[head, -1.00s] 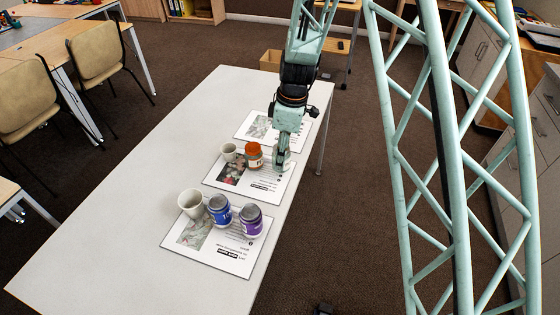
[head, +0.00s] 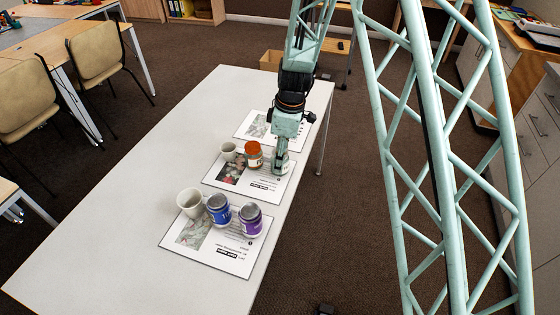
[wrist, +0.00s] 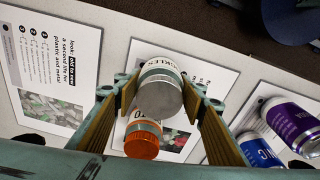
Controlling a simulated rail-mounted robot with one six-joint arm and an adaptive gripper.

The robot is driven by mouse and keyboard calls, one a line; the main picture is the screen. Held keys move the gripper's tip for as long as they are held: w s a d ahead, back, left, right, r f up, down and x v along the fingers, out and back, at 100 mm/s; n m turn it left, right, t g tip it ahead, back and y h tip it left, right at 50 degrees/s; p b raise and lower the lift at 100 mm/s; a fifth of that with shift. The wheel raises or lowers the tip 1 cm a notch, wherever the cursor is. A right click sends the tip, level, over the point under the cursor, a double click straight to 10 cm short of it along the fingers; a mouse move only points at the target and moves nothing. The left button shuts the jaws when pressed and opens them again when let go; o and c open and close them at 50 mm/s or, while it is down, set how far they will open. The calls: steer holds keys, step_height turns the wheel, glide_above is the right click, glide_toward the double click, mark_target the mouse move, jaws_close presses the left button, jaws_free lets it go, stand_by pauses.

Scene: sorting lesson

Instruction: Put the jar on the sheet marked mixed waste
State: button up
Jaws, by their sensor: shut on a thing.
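My gripper (wrist: 165,95) is shut on a jar with a grey lid (wrist: 158,98) and a white label ending in "KLES". In the head view my gripper (head: 281,167) is over the right part of the middle sheet (head: 262,192); the fingers mostly hide the jar there. I cannot tell whether the jar touches the sheet. An orange-lidded jar (head: 254,155) stands close beside it, and also shows in the wrist view (wrist: 143,143). Other sheets are the near one (head: 225,262) and the far one (head: 243,128).
A small cup (head: 228,151) stands on the middle sheet's left. The far sheet looks largely clear. The white table (head: 110,225) is bare on the left.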

steer(key=shift+f, duration=0.2)
stand_by(0.3)
steer(key=o, duration=0.9)
steer(key=shift+r, duration=0.2)
steer(key=r, duration=0.3)
steer(key=d+r+p, duration=0.1)
steer(key=r, duration=0.3)
steer(key=r+p, duration=0.1)
steer(key=r, duration=0.3)
steer(key=shift+s+d, duration=0.1)
steer(key=shift+d, duration=0.05)
steer(key=shift+r, duration=0.45)
